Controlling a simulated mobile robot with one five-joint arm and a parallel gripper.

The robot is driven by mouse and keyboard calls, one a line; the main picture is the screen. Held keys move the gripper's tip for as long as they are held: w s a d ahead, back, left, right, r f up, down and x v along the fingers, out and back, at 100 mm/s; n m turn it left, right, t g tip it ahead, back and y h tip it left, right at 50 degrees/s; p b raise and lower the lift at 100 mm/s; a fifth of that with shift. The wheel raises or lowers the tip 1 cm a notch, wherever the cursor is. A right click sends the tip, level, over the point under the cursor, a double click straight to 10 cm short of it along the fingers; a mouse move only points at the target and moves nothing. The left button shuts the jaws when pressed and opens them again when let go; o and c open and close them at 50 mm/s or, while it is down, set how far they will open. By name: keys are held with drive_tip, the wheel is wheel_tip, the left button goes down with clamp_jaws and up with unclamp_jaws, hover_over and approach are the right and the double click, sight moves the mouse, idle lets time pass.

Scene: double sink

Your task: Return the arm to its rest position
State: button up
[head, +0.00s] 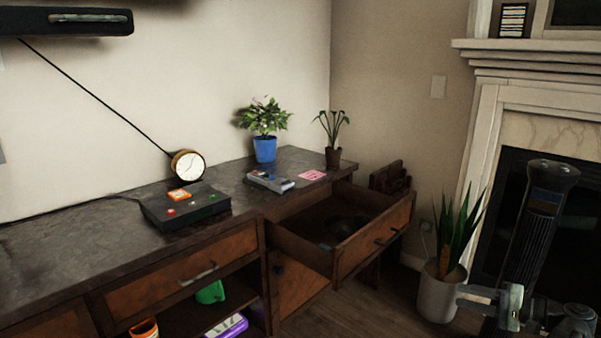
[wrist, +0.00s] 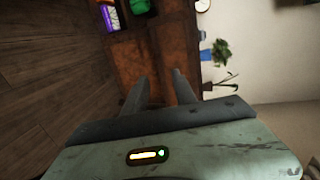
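My gripper (wrist: 160,84) shows in the wrist view with its two dark fingers apart and nothing between them. The fingers point toward the wooden cabinet, which appears turned on its side in that view. In the head view my arm is at the lower right, in front of the fireplace and clear of the cabinet.
The cabinet's right drawer (head: 372,240) is pulled open, with a dark round thing inside. A white-potted plant (head: 441,287) stands on the floor close to my arm. A clock (head: 188,165), a console (head: 185,207) and potted plants sit on the cabinet top.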

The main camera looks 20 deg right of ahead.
drive_tip(key=w+a+f+n+g+y, duration=0.15)
drive_tip(key=w+a, duration=0.35)
drive_tip(key=a, duration=0.5)
drive_tip(key=w+a+f+n+g+y, duration=0.1)
drive_tip(key=w+a+n+g, duration=0.2)
drive_tip(key=a, duration=0.6)
drive_tip(key=w+a+f+n+g+y, duration=0.1)
drive_tip(key=w+a+g, duration=0.2)
drive_tip(key=w+a, duration=0.5)
drive_tip(key=s+a+f+n+g+h, duration=0.1)
drive_tip(key=s+a+f+n+g, duration=0.15)
drive_tip(key=a, duration=0.65)
drive_tip(key=s+a+f+n+g+h, duration=0.15)
drive_tip(key=a+f, duration=0.25)
drive_tip(key=a, duration=0.6)
drive_tip(key=s+a+f+n+g+h, duration=0.2)
drive_tip(key=s+a+f+h, duration=0.2)
drive_tip(key=f+h, duration=0.3)
drive_tip(key=d+r+h+p, duration=0.2)
drive_tip(key=d+h+p, duration=0.15)
drive_tip(key=d, duration=0.45)
wheel_tip(320, 180, up, 35)
drive_tip(key=p, duration=3.5)
drive_tip(key=shift+w+a+t, duration=0.35)
drive_tip(key=shift+f+m+y, duration=0.1)
drive_tip(key=shift+m+y, duration=0.15)
